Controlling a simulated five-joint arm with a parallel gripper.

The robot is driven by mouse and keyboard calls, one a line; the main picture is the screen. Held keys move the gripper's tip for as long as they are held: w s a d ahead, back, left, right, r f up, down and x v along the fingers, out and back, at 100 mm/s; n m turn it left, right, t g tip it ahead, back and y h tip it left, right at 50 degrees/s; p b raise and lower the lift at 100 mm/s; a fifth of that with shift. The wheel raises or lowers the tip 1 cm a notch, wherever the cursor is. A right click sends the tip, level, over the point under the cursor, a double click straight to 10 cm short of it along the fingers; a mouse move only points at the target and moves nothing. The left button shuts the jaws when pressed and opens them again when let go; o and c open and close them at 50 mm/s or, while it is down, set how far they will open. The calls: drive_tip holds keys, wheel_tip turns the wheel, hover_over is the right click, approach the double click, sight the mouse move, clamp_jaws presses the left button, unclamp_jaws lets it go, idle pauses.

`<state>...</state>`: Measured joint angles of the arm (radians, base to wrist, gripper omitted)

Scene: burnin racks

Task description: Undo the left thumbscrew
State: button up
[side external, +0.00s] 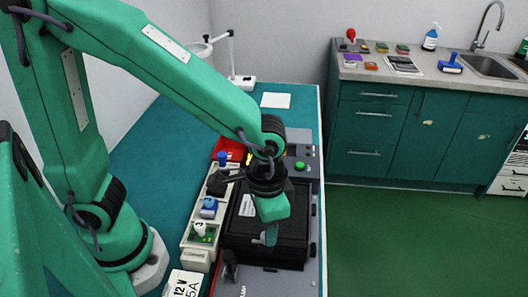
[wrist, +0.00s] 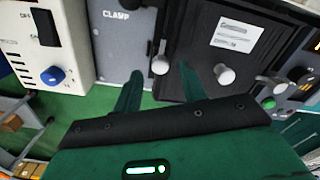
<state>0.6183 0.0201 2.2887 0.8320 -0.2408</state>
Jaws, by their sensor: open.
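A dark unit (wrist: 195,30) with a white label (wrist: 236,33) fills the upper middle of the wrist view. Several pale metal knobs show near its front edge. The leftmost knob (wrist: 160,65) is at the unit's left edge, between my finger directions. A second knob (wrist: 224,75) is right of my right finger, and a third (wrist: 275,80) is farther right. I cannot tell for sure which is the left thumbscrew. My gripper (wrist: 158,82) is open, its fingers apart with nothing held. In the side view my gripper (side external: 270,236) is over the black unit (side external: 264,252), which it partly hides.
A grey plate marked CLAMP (wrist: 125,45) lies left of the unit. Beyond it is a white box (wrist: 50,15) with a blue knob (wrist: 52,75). The side view shows a red tray (side external: 228,146), a paper sheet (side external: 276,101) and clear teal bench (side external: 150,150).

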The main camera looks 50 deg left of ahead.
drive_tip(key=shift+r, duration=2.95)
drive_tip(key=s+a+r+n+t, duration=0.1)
drive_tip(key=a+r+n+t, duration=0.1)
drive_tip(key=a, duration=0.7)
drive_tip(key=s+a+r+n+t, duration=0.1)
drive_tip(key=a+r+n+t, duration=0.1)
drive_tip(key=a+r, duration=0.3)
drive_tip(key=shift+s+a+t, duration=0.3)
drive_tip(key=shift+a+t, duration=0.5)
drive_tip(key=shift+a, duration=1.1)
drive_tip(key=shift+w, duration=0.1)
